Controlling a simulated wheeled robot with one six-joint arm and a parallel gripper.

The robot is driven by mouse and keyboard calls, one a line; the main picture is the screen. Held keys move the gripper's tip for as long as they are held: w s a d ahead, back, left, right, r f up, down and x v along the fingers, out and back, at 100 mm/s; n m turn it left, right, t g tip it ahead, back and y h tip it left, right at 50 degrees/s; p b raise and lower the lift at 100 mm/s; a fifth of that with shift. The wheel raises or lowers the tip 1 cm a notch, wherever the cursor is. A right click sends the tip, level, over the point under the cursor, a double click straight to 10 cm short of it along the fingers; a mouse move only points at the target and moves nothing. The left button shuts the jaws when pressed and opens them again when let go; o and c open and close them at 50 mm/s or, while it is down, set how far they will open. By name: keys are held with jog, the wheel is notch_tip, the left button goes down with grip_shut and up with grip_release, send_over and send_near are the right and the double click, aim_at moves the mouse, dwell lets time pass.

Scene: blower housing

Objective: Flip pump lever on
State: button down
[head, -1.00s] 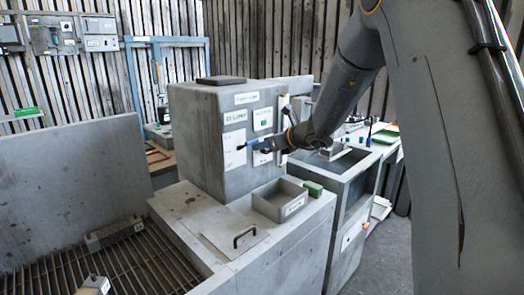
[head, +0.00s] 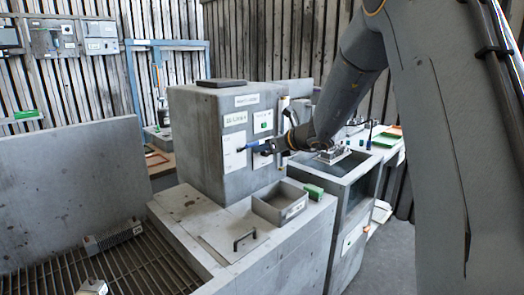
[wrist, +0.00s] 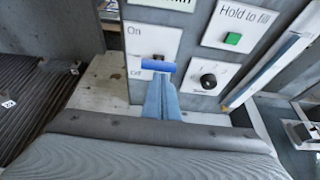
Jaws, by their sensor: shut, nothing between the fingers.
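The pump lever has a blue bar handle (wrist: 158,65) that sticks out from a white plate (wrist: 138,42) marked On at the top and Off at the bottom. In the wrist view the bar lies level between the two words. My gripper (wrist: 160,84) is shut and empty, its fingertips just below the bar in the picture. I cannot tell whether they touch it. In the head view the blue handle (head: 252,146) shows at the face of the grey housing (head: 200,140), with my gripper (head: 267,147) close at its right.
A green Hold to fill button (wrist: 232,39) and a black knob (wrist: 208,81) sit right of the lever plate. A grey tray (head: 281,207) and a green block (head: 314,191) stand on the bench below. A post (wrist: 266,74) rises at the right.

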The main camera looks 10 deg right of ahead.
jog(key=s+d+r+b, duration=0.2)
jog(key=s+d+r, duration=0.2)
jog(key=r, duration=0.3)
jog(key=shift+s+b, duration=0.4)
jog(key=shift+s, duration=0.15)
jog(key=shift+a+r, duration=0.1)
jog(key=s+d+f+n+g+h, duration=0.1)
jog(key=s+f+n+g+h, duration=0.1)
jog(key=s+f+n, duration=0.6)
jog(key=s+d+f+n+g+h, duration=0.2)
jog(key=s+f+n, duration=0.7)
jog(key=s, duration=0.7)
jog(key=s+d+f+n+g+h, duration=0.1)
jog(key=s+f+n+g+h, duration=0.2)
jog(key=s+f+n+g, duration=0.2)
jog(key=s+f+n, duration=0.3)
jog(key=s+n, duration=0.3)
jog(key=s, duration=0.1)
jog(key=shift+d+f+n+h, duration=0.15)
jog(key=shift+d+n+h, duration=0.15)
jog(key=shift+h, duration=0.1)
jog(key=shift+s+a, duration=0.1)
